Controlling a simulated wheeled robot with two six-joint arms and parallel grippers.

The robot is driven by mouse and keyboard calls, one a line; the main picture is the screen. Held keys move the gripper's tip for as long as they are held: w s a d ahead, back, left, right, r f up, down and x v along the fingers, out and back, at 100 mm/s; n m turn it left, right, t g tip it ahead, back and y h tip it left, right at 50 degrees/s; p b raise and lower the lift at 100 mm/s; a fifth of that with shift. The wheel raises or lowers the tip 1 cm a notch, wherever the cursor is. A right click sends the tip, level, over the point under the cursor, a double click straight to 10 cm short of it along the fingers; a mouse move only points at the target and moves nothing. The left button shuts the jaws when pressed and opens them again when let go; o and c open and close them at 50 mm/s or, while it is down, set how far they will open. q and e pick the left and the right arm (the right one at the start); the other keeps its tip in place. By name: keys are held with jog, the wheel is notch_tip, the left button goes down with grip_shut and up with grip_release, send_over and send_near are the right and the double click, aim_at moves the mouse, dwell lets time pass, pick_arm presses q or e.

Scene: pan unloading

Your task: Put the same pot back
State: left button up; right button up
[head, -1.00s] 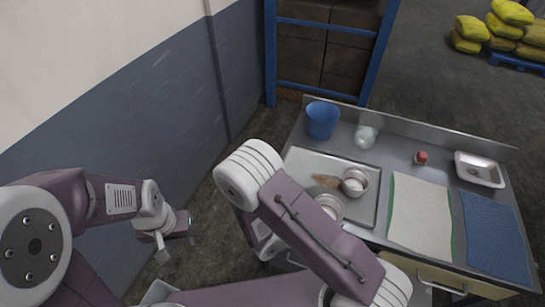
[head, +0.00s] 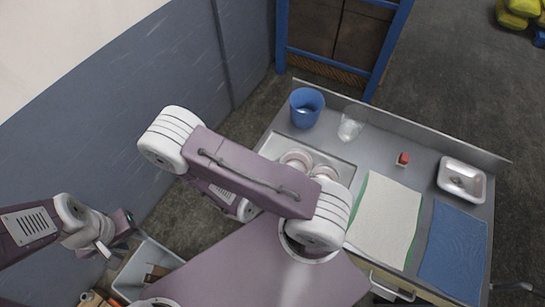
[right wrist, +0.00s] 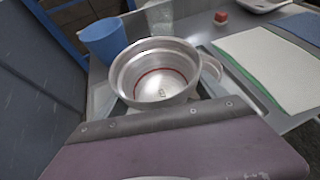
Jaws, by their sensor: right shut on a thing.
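A round metal pot (right wrist: 155,75) with a red ring inside fills the middle of the right wrist view. It also shows in the head view (head: 297,159), beyond my right arm. My right gripper (right wrist: 163,104), mostly hidden under the pot's near side, is shut on it. I cannot tell how high the held pot is. My left gripper (head: 112,240) is open and empty, off to the left, away from the table.
A blue bucket (head: 307,108), a clear glass (head: 351,124) and a small red-topped item (head: 402,159) stand along the table's back. A crate (head: 133,270) is at lower left.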

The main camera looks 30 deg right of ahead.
aim_at(285, 162)
jog(key=shift+a+r, duration=0.15)
jog(key=shift+r, duration=0.35)
jog(key=w+f+b, duration=0.1)
jog(key=b, duration=0.1)
jog(key=w+f+b, duration=0.1)
jog(key=f+b, duration=0.1)
jog(key=shift+w+d, duration=0.15)
jog(key=shift+d, duration=0.05)
jog(key=w+b, duration=0.1)
jog(key=b, duration=0.2)
jog(key=w+b, duration=0.1)
jog(key=b, duration=0.3)
jog(key=shift+w+f+b, duration=0.25)
jog(key=shift+f+b, duration=0.05)
jog(key=shift+f, duration=0.1)
jog(key=w+f, duration=0.1)
jog(key=w, duration=0.1)
jog(key=w+f+p, duration=0.1)
jog(key=w, duration=0.3)
jog(key=shift+d+f, duration=0.2)
jog(key=shift+f, duration=0.2)
jog(key=shift+w+f, duration=0.25)
jog(key=shift+w, duration=0.15)
notch_tip(285, 162, down, 4)
jog(key=shift+p, duration=0.3)
